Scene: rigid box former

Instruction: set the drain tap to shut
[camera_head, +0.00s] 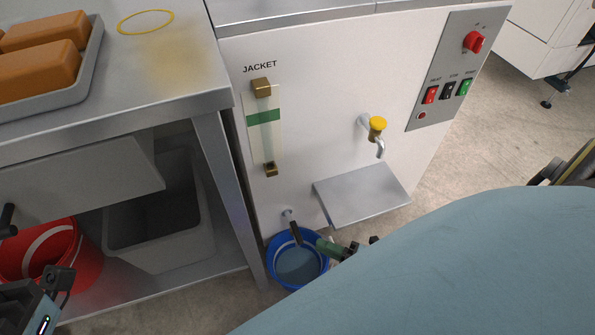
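The drain tap (289,216) comes out low on the white machine front, under the gauge marked JACKET. A dark piece (296,233) hangs from it over the blue bucket (271,272). A green bar (329,248) sticks out to the right beside the tap and looks like its lever. My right gripper (356,246) shows only as small dark parts at the bar's right end. My blue-grey arm hides the rest, so I cannot tell whether it grips the bar. My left gripper (42,287) is partly in view at the lower left, away from the tap, its opening unclear.
A yellow-handled tap (378,123) sits above a metal shelf (362,192). The JACKET gauge (264,130) has a green band. A control panel (455,70) is at upper right. A steel table (190,60) with a grey bin (155,240) and red bucket (85,262) beneath stands left.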

